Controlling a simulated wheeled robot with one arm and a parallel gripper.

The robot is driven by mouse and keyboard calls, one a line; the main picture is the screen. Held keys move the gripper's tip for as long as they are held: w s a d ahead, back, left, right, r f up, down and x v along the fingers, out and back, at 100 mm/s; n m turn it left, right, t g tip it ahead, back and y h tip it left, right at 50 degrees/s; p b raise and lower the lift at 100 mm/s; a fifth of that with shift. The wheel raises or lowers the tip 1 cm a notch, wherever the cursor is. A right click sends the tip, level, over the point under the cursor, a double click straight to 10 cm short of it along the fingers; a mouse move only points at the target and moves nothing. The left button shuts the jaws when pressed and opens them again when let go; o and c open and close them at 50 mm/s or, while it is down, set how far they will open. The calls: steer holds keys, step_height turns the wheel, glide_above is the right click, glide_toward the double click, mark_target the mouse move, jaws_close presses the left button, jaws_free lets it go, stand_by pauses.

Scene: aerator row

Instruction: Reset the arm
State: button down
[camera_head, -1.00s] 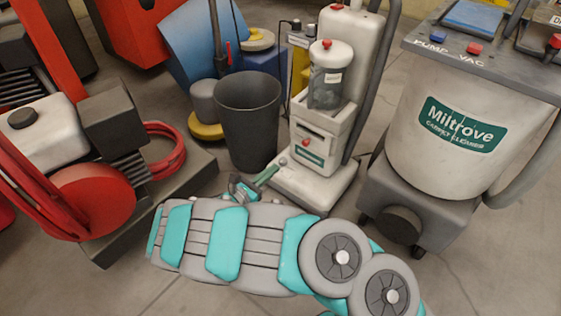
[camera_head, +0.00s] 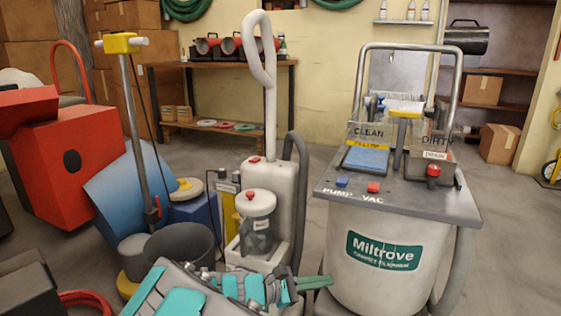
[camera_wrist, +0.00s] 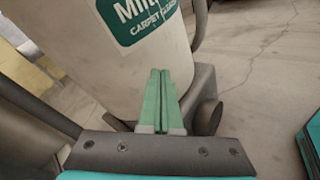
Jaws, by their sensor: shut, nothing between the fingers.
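My gripper (camera_head: 314,282) shows at the bottom of the head view, at the end of my grey and teal arm. Its green fingers lie together with nothing between them. In the wrist view the closed fingers (camera_wrist: 160,102) point at the lower part of the white Miltrove carpet cleaner (camera_wrist: 150,55). In the head view that carpet cleaner (camera_head: 385,285) stands just right of my gripper. I cannot tell how wide the gap between them is.
A white upright machine (camera_head: 270,190) with a clear canister (camera_head: 256,225) stands behind my arm. A dark bin (camera_head: 180,245) and a blue tilted container (camera_head: 125,195) are to its left. A red machine (camera_head: 65,165) is far left. Open floor (camera_head: 510,240) lies at right.

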steer(key=s+d+r+m+g+y+p, duration=0.25)
steer(key=s+d+r+m+g, duration=0.2)
steer(key=s+d, duration=0.35)
steer(key=s+d+r+m+g+y+p, duration=0.1)
steer(key=s+d+r+m+g+y, duration=0.2)
steer(key=s+d+m, duration=0.5)
steer(key=s+a+r+m+y+p, duration=0.1)
steer(key=s+a+y, duration=0.3)
steer(key=s, duration=0.4)
steer(key=s+a+r+m+y+p, duration=0.1)
steer(key=s+a+m+y+p, duration=0.1)
steer(key=s+a+y, duration=0.3)
steer(key=s+a+m, duration=0.1)
steer(key=s+a, duration=0.1)
steer(key=s, duration=0.2)
steer(key=shift+s, duration=0.25)
